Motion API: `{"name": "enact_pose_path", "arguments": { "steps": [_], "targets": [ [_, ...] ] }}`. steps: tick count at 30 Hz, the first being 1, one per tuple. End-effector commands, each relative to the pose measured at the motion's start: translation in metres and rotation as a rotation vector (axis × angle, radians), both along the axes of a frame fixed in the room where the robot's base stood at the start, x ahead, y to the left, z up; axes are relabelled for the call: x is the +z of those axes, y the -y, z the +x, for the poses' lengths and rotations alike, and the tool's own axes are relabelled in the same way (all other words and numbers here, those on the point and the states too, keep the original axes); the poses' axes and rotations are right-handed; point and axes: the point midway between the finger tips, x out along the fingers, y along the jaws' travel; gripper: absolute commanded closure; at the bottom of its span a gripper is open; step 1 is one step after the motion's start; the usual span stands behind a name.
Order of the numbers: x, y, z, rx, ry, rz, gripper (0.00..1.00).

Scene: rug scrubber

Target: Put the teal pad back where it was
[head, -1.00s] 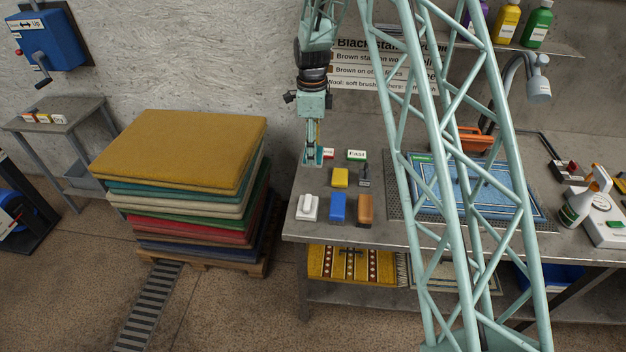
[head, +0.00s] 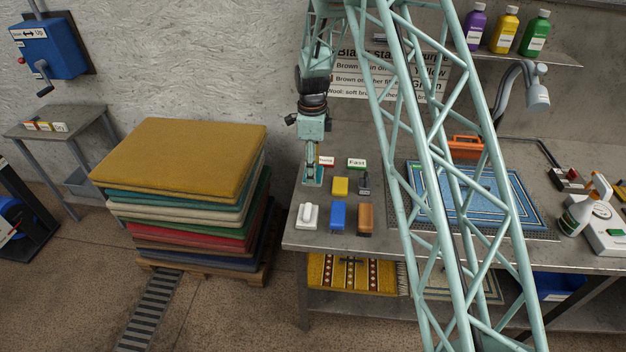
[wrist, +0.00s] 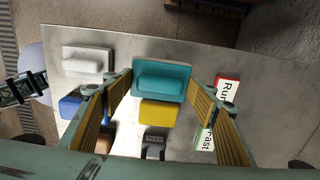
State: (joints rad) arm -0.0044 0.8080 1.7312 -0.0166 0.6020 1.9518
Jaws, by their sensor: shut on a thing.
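The teal pad (head: 313,181) is at the far left of the workbench, level with the back row of pads. My gripper (head: 313,168) points down over it. In the wrist view, my gripper (wrist: 161,84) has its two fingertips against the left and right sides of the teal pad (wrist: 163,80), shut on it. The pad looks level, with its raised grip facing up. It is over or on a bare patch of bench left of the yellow pad (head: 340,186). I cannot tell whether its underside touches the bench.
A white pad (head: 307,215), a blue pad (head: 337,217) and a brown brush (head: 365,218) stand in the front row. A dark brush (head: 364,183) is right of the yellow pad. The red "Runs" block (head: 327,161) and green "Fast" block (head: 357,163) stand behind. A rug stack (head: 185,160) is left.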

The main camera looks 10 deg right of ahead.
Motion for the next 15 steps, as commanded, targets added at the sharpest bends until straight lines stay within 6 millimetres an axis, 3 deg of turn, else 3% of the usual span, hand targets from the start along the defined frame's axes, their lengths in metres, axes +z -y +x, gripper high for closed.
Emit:
{"name": "enact_pose_path", "arguments": {
  "steps": [5,15],
  "targets": [
    [-0.0123,0.0000,0.0000,0.000,0.000,0.000,0.56],
    [-0.0135,0.0000,0.0000,0.000,0.000,0.000,0.56]
  ]
}}
